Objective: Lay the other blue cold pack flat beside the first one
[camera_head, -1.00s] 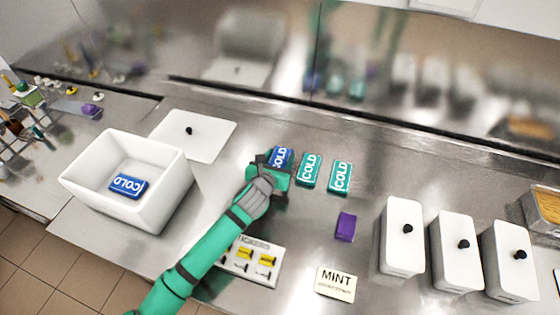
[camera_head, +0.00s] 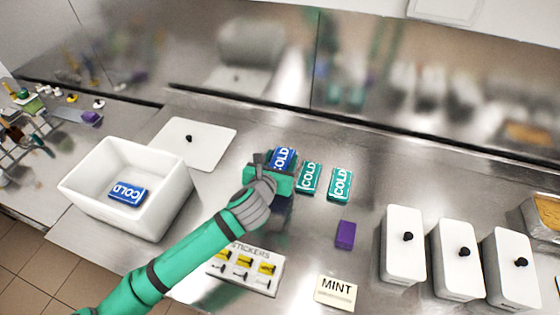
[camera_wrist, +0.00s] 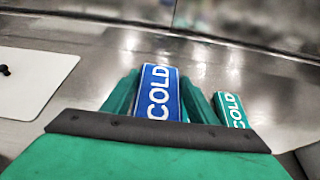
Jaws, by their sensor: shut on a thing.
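My gripper (camera_head: 272,172) is shut on a blue cold pack (camera_head: 284,157). In the wrist view the blue pack (camera_wrist: 158,92) stands between the two green fingers, its COLD lettering showing. Its lower end is hidden by my gripper, and I cannot tell whether it touches the counter. The other blue cold pack (camera_head: 128,193) lies flat on the floor of the white open box (camera_head: 160,212) at the left. Two teal cold packs (camera_head: 309,178) (camera_head: 340,184) lie to the right of my gripper on the steel counter.
A white lid (camera_head: 205,142) with a black knob lies behind the box. A purple block (camera_head: 345,235), a stickers sheet (camera_head: 245,268) and a MINT card (camera_head: 335,291) lie nearer. White lidded tubs (camera_head: 403,255) stand at the right. Bare counter lies around the purple block.

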